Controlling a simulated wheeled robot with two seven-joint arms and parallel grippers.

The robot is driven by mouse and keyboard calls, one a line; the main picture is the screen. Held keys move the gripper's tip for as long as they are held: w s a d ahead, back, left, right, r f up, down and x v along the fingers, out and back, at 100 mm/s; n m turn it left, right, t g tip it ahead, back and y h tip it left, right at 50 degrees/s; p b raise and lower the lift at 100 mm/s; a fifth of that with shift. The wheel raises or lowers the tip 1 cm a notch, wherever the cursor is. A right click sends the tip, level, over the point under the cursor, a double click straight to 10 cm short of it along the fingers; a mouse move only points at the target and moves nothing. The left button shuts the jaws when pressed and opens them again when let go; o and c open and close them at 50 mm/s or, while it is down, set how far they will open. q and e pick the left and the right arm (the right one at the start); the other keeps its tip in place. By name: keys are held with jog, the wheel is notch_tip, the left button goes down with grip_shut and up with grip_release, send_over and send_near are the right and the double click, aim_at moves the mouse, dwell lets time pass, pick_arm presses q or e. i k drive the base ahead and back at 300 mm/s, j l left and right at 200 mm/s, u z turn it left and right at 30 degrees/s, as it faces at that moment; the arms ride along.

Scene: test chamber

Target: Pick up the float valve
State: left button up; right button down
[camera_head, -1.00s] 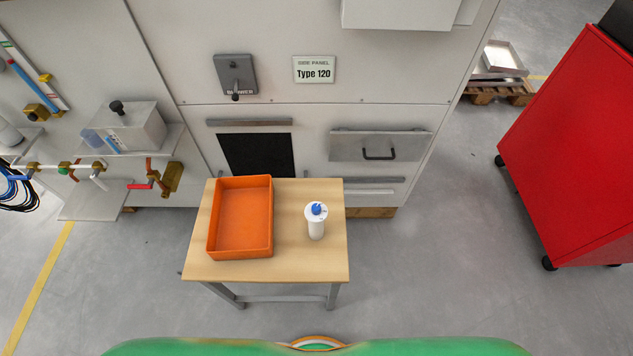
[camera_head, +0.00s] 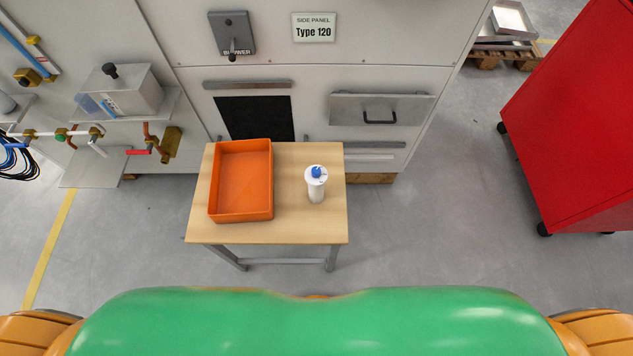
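The float valve, which I take to be the white cylinder with a blue top (camera_head: 316,184), stands upright on the right part of a small wooden table (camera_head: 262,233). An orange tray (camera_head: 241,217) sits on the table to its left, apart from it, and looks empty. Neither of my grippers is in view. Only my green body front and orange parts at both lower corners show.
A light grey machine panel (camera_head: 330,75) with a blower switch (camera_head: 232,34) and a drawer handle stands behind the table. Pipes and a metal box (camera_head: 125,92) are at left. A red cabinet (camera_head: 575,120) stands at right. The floor between table and cabinet is clear.

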aim_at(315, 187)
jog(key=l+u, duration=0.4)
jog(key=l, duration=0.25)
jog(key=l+u, duration=0.45)
jog(key=l, duration=0.25)
jog(key=k+l+u, duration=0.15)
jog(key=l+u, duration=0.25)
jog(key=l, duration=0.25)
